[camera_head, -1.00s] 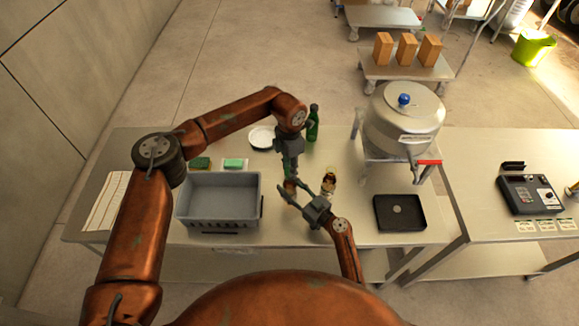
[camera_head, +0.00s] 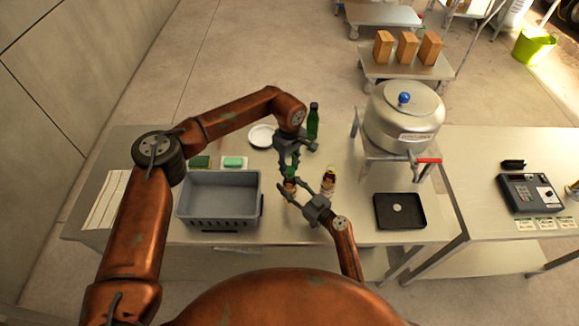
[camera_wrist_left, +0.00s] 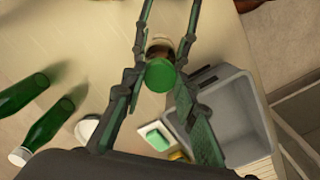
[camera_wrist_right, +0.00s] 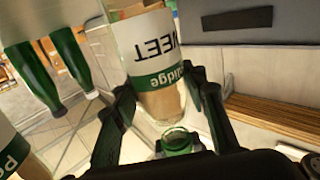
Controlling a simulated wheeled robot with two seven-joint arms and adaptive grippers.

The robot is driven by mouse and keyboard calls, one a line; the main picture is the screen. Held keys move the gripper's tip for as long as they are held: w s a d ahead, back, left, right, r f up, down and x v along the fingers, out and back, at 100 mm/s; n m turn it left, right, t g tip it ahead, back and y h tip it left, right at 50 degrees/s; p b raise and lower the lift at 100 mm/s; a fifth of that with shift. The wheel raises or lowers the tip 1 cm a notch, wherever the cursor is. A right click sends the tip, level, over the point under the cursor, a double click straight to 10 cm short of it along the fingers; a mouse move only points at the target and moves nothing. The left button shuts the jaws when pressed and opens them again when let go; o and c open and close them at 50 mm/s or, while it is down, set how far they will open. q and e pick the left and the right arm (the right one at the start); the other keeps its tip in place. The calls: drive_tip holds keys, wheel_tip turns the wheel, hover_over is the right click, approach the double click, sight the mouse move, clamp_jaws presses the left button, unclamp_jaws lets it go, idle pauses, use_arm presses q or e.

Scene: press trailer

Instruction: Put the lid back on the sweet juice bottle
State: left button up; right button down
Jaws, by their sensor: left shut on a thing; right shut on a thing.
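The sweet juice bottle (camera_head: 290,187) stands at the middle of the table. Its white label with green band and "WEET" shows in the right wrist view (camera_wrist_right: 154,50). My right gripper (camera_head: 304,193) is shut on the bottle. The green lid (camera_head: 291,172) is at the bottle's top, and it also shows in the left wrist view (camera_wrist_left: 160,75). My left gripper (camera_wrist_left: 158,73) is shut on the lid, above the bottle. The lid is in line with the neck; whether it is seated or threaded I cannot tell.
A second labelled bottle (camera_head: 328,178) stands close to the right. A black tray (camera_head: 399,211) and steel pot (camera_head: 404,115) are at right. Front table space is narrow.

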use_arm(q)
drive_tip(key=m, duration=1.4)
drive_tip(key=o, duration=0.7)
